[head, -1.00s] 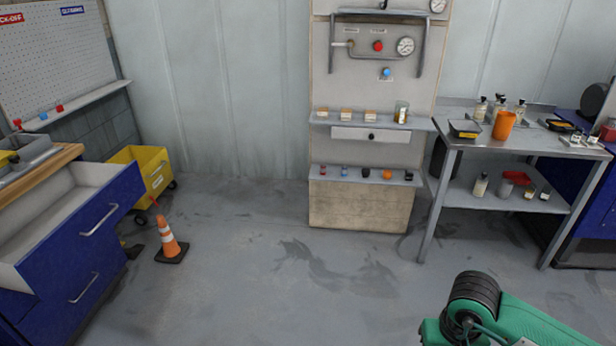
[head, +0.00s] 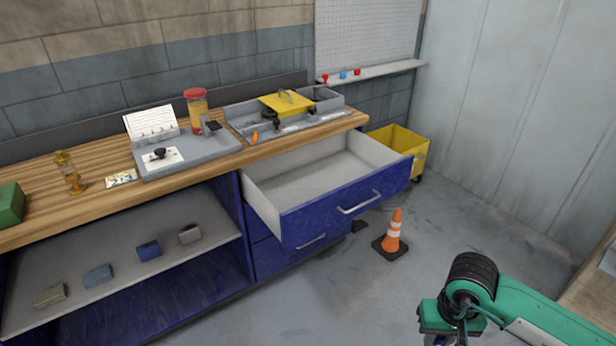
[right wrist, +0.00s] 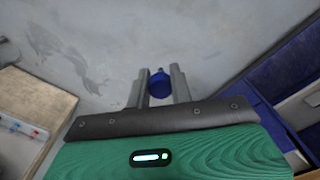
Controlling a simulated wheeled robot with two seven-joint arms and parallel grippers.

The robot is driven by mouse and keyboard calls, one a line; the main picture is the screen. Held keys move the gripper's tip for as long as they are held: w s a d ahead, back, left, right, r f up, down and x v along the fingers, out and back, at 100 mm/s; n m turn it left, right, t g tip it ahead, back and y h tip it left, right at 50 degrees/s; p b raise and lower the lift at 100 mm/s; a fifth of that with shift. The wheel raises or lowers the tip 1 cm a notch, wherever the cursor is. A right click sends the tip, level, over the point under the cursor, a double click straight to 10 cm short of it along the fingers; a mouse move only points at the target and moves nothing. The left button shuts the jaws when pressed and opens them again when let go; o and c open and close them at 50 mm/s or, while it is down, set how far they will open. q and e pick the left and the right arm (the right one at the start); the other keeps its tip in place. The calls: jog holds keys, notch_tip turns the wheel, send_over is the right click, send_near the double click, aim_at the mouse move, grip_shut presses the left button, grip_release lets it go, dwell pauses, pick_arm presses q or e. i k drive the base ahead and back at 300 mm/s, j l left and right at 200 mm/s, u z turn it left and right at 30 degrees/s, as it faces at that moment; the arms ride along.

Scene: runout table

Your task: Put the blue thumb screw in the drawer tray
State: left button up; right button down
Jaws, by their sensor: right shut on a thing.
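The blue thumb screw (right wrist: 160,84) is between the two fingers of my right gripper (right wrist: 159,78) in the right wrist view, held above the grey floor. My right gripper is shut on it. In the head view my right arm comes in at the lower right, and the screw cannot be made out there. The drawer tray (head: 318,178) is a pale, empty, pulled-out drawer with a blue front in the bench, left of my right arm. My left gripper is in neither view.
An orange cone (head: 393,232) stands on the floor just right of the drawer, with a yellow bin (head: 408,150) behind. The wooden benchtop (head: 95,195) carries a grey tray (head: 190,155) and a jar (head: 197,112). Floor is clear between cone and my arm.

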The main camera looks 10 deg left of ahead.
aim_at(316, 190)
jog(key=i+u, duration=0.25)
jog(key=i, duration=0.3)
jog(key=i+u, duration=0.25)
jog(key=i, duration=0.3)
jog(key=i+l+u, duration=0.25)
jog(key=i, duration=0.3)
